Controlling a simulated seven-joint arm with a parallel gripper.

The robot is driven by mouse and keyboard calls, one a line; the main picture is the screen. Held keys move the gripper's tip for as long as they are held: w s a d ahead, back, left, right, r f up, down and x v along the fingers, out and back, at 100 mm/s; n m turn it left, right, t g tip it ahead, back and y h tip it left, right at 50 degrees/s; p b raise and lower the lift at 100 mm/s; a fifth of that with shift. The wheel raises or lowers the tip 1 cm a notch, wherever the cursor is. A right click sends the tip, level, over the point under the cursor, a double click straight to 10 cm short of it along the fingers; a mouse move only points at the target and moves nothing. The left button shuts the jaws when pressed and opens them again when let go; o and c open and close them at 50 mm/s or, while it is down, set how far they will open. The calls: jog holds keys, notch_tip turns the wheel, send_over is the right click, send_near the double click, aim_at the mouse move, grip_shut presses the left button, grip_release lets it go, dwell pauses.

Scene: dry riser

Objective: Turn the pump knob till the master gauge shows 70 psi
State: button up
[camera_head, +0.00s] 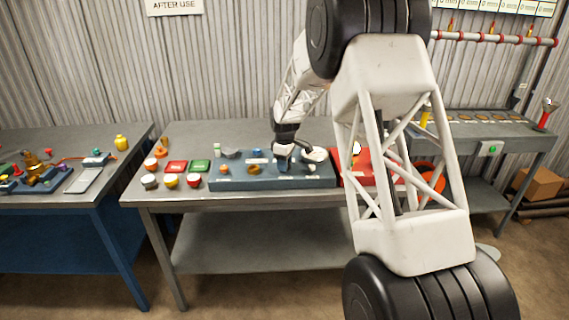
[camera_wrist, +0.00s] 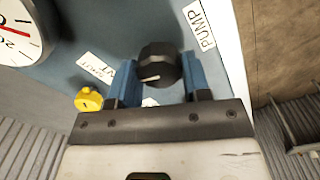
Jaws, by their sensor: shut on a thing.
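The pump knob (camera_wrist: 157,60) is black and faceted with a white pointer line. It sits between the two blue fingers of my gripper (camera_wrist: 158,78), which is shut on it. A white PUMP label (camera_wrist: 199,25) lies beside it on the blue-grey panel (camera_wrist: 110,35). Part of a white round gauge (camera_wrist: 14,45) with a red line shows at the upper left of the wrist view; its needle reading cannot be told. In the head view my gripper (camera_head: 285,160) is down at the panel (camera_head: 245,181) on the middle bench, hiding the knob.
A yellow knob (camera_wrist: 88,99) and a small white label (camera_wrist: 96,67) are close to my left finger. On the bench, red (camera_head: 176,167) and green (camera_head: 200,165) blocks and several small caps stand left of the panel. A red box (camera_head: 365,160) stands to its right.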

jog(key=m, duration=0.7)
jog(key=shift+d, duration=0.1)
jog(key=m, duration=0.6)
jog(key=shift+m, duration=0.3)
jog(key=m, duration=1)
jog(key=shift+d, duration=0.1)
jog(key=shift+m, duration=1.7)
jog(key=o, duration=0.9)
jog(key=shift+o, duration=0.2)
